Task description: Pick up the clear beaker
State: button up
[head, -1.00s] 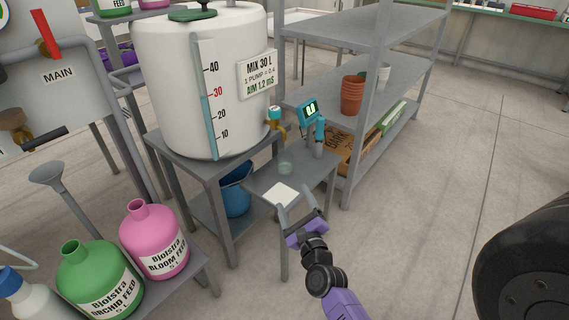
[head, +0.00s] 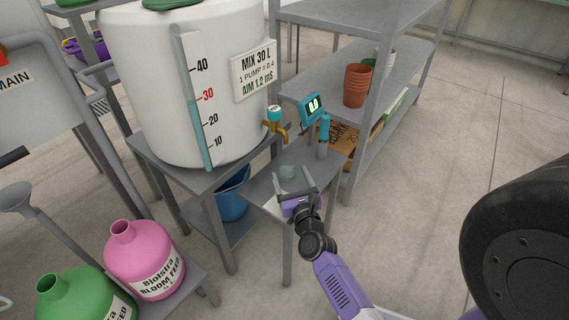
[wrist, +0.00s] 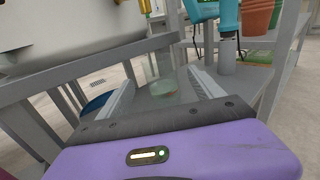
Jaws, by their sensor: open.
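The clear beaker (head: 287,172) stands upright on the small grey side table (head: 262,186) beside the large white tank. In the wrist view the beaker (wrist: 163,88) shows ahead, between the two fingers, with its far side towards the tank stand. My gripper (head: 294,183) is open and empty, its fingers pointing at the beaker from the near side. The fingers (wrist: 158,93) are spread apart in the wrist view. I cannot tell whether the fingertips are beside the beaker or still short of it.
A teal meter (head: 312,107) and a teal cylindrical probe (head: 323,136) stand behind the beaker. The tank's yellow tap (head: 277,126) is close by on the left. Grey shelving (head: 368,130) with terracotta pots (head: 357,85) stands at right. Open floor lies at front right.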

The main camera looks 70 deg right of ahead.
aim_at(285, 158)
jog(key=shift+x, duration=1.2)
jog(key=x, duration=0.2)
jog(key=r+x, duration=0.1)
jog(key=x, duration=0.2)
jog(key=shift+s, duration=0.1)
jog(key=shift+w+d, duration=0.3)
jog(key=c, duration=1.5)
jog(key=shift+r+p, duration=0.1)
jog(key=shift+p, duration=0.25)
notch_tip(285, 158, up, 3)
jog(key=p, duration=0.3)
jog(key=shift+r, duration=0.15)
jog(key=shift+b+v, duration=0.3)
jog(key=shift+v, duration=8.65)
